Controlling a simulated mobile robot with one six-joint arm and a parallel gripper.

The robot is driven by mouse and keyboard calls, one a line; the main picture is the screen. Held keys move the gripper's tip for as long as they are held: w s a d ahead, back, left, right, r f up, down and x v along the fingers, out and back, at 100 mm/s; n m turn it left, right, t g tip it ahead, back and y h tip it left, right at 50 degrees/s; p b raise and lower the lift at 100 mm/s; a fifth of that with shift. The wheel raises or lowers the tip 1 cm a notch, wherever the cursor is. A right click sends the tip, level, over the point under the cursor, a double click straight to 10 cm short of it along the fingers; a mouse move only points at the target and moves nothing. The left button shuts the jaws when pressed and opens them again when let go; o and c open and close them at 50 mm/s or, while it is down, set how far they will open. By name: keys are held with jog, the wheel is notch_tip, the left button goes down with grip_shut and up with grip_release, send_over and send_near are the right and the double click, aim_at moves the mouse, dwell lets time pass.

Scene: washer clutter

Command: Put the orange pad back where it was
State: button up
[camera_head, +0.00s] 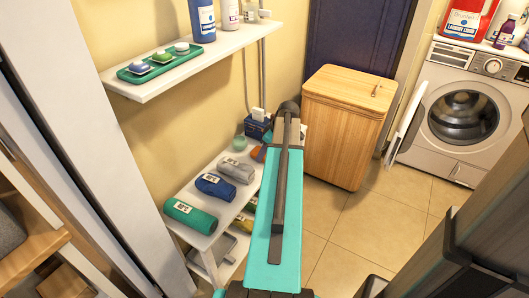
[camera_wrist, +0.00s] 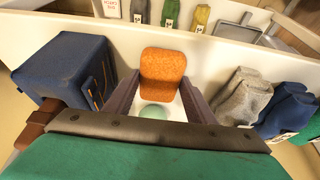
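The orange pad (camera_wrist: 163,75) stands upright between the tips of my gripper (camera_wrist: 162,88) in the wrist view. The dark fingers meet its left and right sides, so my gripper appears shut on it. In the head view only a small part of the orange pad (camera_head: 258,154) shows, at the left of my arm's far end over the lower white shelf (camera_head: 192,190). My arm hides the rest of it and most of the gripper.
A pale green round item (camera_wrist: 153,112) lies below and between the fingers. A dark blue box (camera_wrist: 65,68) stands left of the gripper. Grey (camera_wrist: 241,96) and blue (camera_wrist: 287,108) rolled towels lie to the right. A wooden cabinet (camera_head: 342,135) stands right of the shelf.

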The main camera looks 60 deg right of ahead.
jog(key=o, duration=0.4)
jog(key=shift+r, duration=0.1)
jog(key=shift+p+v, duration=1.25)
jog(key=shift+v, duration=4.8)
jog(key=shift+s, duration=0.1)
